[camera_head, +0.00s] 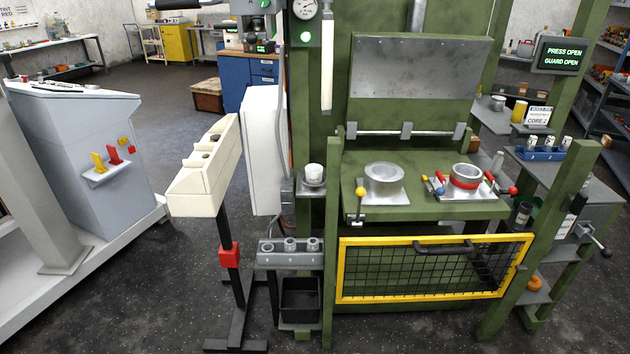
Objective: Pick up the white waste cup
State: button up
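A small white cup (314,171) stands upright on a small grey ledge (312,190) at the left side of the green press. Nothing covers it in this view. Smaller white-topped pieces stand in a blue rack (555,153) on the right bench; they are too small to make out well. My gripper is not in view, so I cannot see where it is relative to the cup.
The yellow-framed mesh guard (437,296) hangs low in front of the press table, which holds a metal ring (383,178) and a red-banded pot (466,177). A cream stand (206,170) rises left of the cup. A grey rack (290,257) is below. Floor is clear further left.

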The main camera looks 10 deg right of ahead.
aim_at(314, 178)
jog(key=k, duration=0.65)
jog(key=u, duration=0.4)
jog(key=i, duration=1.15)
jog(key=u, duration=1.15)
jog(key=i, duration=0.65)
jog(key=u, duration=0.35)
